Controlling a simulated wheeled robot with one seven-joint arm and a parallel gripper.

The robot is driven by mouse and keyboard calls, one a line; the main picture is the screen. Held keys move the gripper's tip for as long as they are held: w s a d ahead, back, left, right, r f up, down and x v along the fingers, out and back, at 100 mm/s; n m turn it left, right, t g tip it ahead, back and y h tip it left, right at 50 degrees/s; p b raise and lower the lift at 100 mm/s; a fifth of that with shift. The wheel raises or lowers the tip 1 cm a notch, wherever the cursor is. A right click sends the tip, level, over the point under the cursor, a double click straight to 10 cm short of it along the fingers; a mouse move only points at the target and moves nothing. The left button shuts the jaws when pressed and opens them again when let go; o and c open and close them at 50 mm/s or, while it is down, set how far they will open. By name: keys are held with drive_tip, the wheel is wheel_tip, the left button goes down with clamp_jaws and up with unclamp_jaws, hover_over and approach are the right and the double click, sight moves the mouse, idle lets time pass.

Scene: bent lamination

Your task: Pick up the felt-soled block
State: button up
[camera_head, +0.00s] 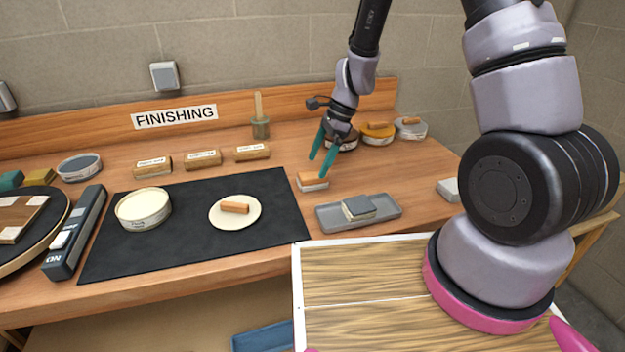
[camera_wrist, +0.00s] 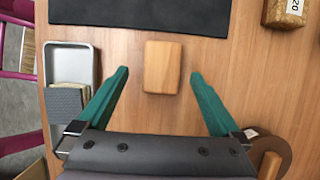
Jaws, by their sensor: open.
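The felt-soled block (camera_head: 312,181) is a small wooden block with a pale grey layer underneath. My gripper (camera_head: 319,180) has teal fingers and is open above the block. In the wrist view the fingertips (camera_wrist: 159,73) lie on either side of the block, with a gap on each side. I cannot tell how far above the bench the tips are.
A grey tray (camera_head: 330,221) holding a grey-topped block (camera_head: 359,207) stands close by. The black mat (camera_head: 195,235) carries a round tin (camera_head: 143,209) and a pale disc (camera_head: 252,222) with a wooden piece. Round tins stand behind my gripper. Labelled wooden blocks (camera_head: 203,159) line the back.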

sight(313, 173)
drive_tip(key=x, duration=0.5)
drive_tip(key=shift+w+f, duration=0.1)
drive_tip(key=shift+w, duration=0.1)
drive_tip(key=c, duration=1.5)
wheel_tip(313, 173, up, 10)
drive_tip(key=shift+r, duration=0.1)
